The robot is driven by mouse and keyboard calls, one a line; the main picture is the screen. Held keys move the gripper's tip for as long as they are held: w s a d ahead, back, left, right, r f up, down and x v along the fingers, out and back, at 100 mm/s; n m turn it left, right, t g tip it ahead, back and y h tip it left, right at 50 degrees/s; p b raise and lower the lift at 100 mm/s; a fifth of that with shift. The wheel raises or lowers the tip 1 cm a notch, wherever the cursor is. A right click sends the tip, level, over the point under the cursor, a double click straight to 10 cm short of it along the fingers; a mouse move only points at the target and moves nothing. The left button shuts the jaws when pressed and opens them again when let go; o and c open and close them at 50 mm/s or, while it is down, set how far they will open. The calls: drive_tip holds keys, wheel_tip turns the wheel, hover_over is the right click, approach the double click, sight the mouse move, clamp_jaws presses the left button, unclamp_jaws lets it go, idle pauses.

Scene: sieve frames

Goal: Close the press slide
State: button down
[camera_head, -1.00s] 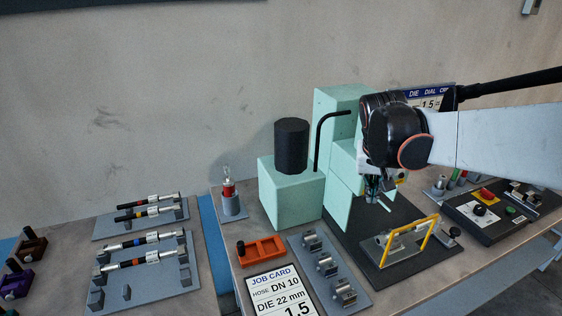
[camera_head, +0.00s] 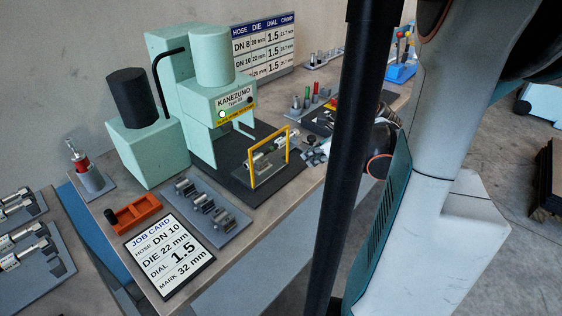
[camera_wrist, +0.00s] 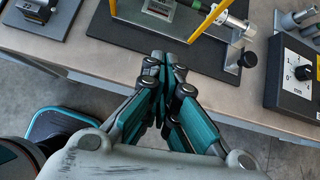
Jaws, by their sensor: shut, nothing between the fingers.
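The mint-green press (camera_head: 205,100) stands on the bench with a lit green lamp on its front. Its slide appears to be the low carriage with a yellow frame (camera_head: 270,142), on the dark base plate in front of the press head. In the wrist view the yellow frame (camera_wrist: 208,22) stands at the top, with a silver cylinder (camera_wrist: 229,27) and a black knob (camera_wrist: 247,60) beside it. My gripper (camera_wrist: 160,58) is shut and empty, at the bench's front edge, apart from the slide. In the head view my arm and a black pole partly hide that area.
A control box with a dial (camera_wrist: 297,72) stands right of the slide in the wrist view. A job card (camera_head: 170,255), an orange tray (camera_head: 133,213) and a rack of metal dies (camera_head: 205,207) lie left of the slide. Floor is open before the bench.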

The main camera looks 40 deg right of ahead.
drive_tip(key=m, duration=0.1)
drive_tip(key=b, duration=0.4)
approach(277, 164)
drive_tip(key=f, duration=0.1)
drive_tip(key=s+f, duration=0.1)
drive_tip(key=f, duration=0.1)
drive_tip(key=shift+s+f, duration=0.1)
drive_tip(key=shift+f, duration=0.15)
drive_tip(key=w, duration=0.3)
drive_tip(key=shift+w+a, duration=0.1)
drive_tip(key=shift+a, duration=0.05)
drive_tip(key=shift+w+r+b, duration=0.15)
drive_tip(key=shift+w+b, duration=0.15)
drive_tip(key=shift+w, duration=0.15)
drive_tip(key=w, duration=0.5)
drive_tip(key=w+a, duration=0.1)
drive_tip(key=w, duration=1.1)
drive_tip(key=shift+w+a, duration=0.15)
drive_tip(key=shift+a, duration=0.05)
drive_tip(key=shift+w, duration=0.15)
drive_tip(key=shift+r, duration=0.1)
